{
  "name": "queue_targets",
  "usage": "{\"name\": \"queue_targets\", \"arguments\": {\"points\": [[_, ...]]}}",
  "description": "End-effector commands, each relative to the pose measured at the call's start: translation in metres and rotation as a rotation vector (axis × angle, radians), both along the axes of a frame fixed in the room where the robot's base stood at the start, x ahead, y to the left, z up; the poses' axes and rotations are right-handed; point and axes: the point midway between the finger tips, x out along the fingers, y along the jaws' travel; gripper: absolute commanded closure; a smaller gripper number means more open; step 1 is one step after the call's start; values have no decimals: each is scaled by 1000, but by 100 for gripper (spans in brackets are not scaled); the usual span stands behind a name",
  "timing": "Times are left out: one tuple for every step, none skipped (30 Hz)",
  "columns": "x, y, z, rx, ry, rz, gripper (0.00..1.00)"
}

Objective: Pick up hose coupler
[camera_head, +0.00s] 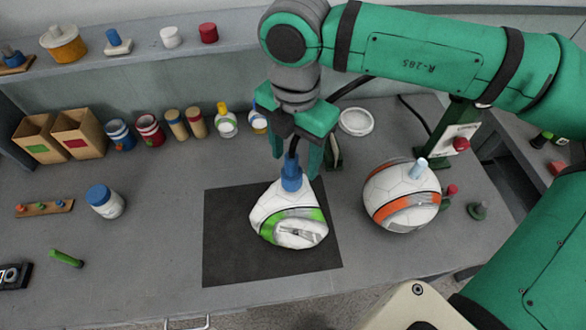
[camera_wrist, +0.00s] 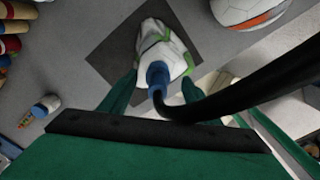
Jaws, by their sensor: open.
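The blue hose coupler (camera_head: 291,177) sits on top of a slack white and green ball (camera_head: 270,207) on the dark mat (camera_head: 226,262). In the wrist view the coupler (camera_wrist: 157,78) has a thick black hose (camera_wrist: 190,108) running from it to the right. My gripper (camera_head: 294,165) is open, pointing down over the coupler. In the wrist view its green fingers (camera_wrist: 158,84) stand on either side of the coupler with gaps; I see no contact. The ball's underside is hidden.
A round white and orange ball (camera_head: 401,196) stands right of the mat, by a green press stand (camera_head: 452,130). Bottles, cans and boxes line the back. A white jar with a blue lid (camera_head: 105,202) and a green marker (camera_head: 66,258) lie left. The counter between them and the mat is clear.

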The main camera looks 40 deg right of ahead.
Motion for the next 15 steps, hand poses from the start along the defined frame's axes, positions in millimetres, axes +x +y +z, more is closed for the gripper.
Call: {"name": "queue_targets", "arguments": {"points": [[-1,3,-6,3,2,4,43],[-1,4,-10,3,2,6,43],[-2,6,-16,3,2,6,43],[-3,7,-21,4,2,6,43],[-3,8,-25,3,2,6,43],[-3,8,-30,2,1,7,43],[-3,8,-34,3,2,7,43],[-3,8,-37,3,2,7,43],[-3,8,-41,2,1,7,43],[-3,8,-43,1,1,6,43],[-3,8,-44,1,1,6,43],[-3,8,-46,1,0,6,43],[-3,8,-46,1,0,5,43],[-3,8,-47,0,0,5,43],[-3,8,-47,0,0,5,43]]}}
